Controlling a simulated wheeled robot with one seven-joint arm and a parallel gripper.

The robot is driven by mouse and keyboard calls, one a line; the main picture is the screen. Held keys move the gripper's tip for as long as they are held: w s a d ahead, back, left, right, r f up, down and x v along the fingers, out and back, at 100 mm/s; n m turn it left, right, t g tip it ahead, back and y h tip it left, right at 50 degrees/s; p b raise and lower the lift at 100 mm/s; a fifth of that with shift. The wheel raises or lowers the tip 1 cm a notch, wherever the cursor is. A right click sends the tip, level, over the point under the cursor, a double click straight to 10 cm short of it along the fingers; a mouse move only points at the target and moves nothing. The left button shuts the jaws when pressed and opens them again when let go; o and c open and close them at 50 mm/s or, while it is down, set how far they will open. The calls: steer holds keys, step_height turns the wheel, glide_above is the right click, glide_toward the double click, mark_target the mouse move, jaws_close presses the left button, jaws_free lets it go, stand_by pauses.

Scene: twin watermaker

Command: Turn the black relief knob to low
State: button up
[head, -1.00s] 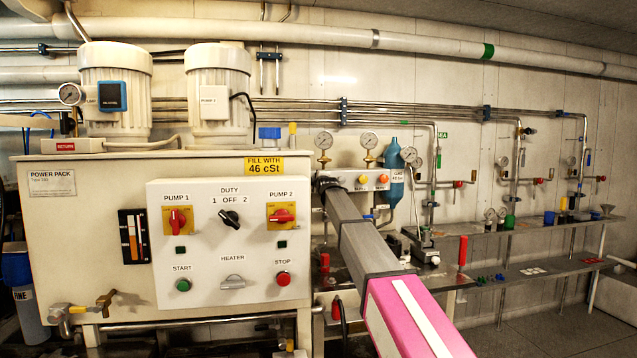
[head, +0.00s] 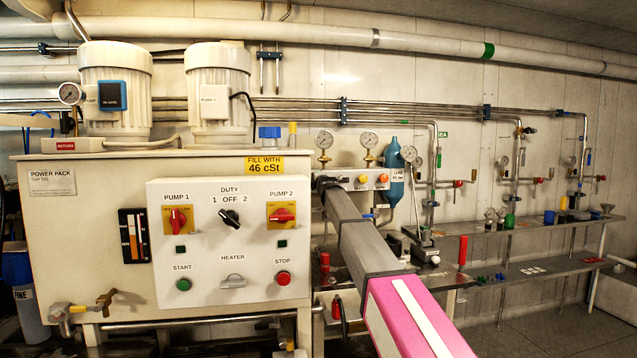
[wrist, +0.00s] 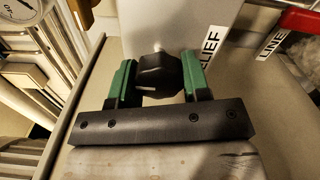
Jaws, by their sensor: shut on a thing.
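The black relief knob (wrist: 160,74) is in the middle of the wrist view, on a pale grey panel with a label (wrist: 208,48) of which "LIEF" can be read. My gripper (wrist: 158,80) is shut on the knob, with one green-padded finger on each side of it. A small pale marking shows above the knob. Which setting it points to cannot be told. In the head view my arm reaches toward the manifold panel, and the gripper and knob are not distinguishable there.
A red part (wrist: 300,20) and a "LINE" label (wrist: 271,42) are right of the knob in the wrist view. In the head view the white pump control panel (head: 230,262) stands left of my arm. A blue cylinder (head: 394,175) and gauges (head: 369,140) are behind it.

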steer(key=o, duration=0.9)
steer(key=shift+s, duration=0.1)
steer(key=v, duration=1)
steer(key=shift+s, duration=0.35)
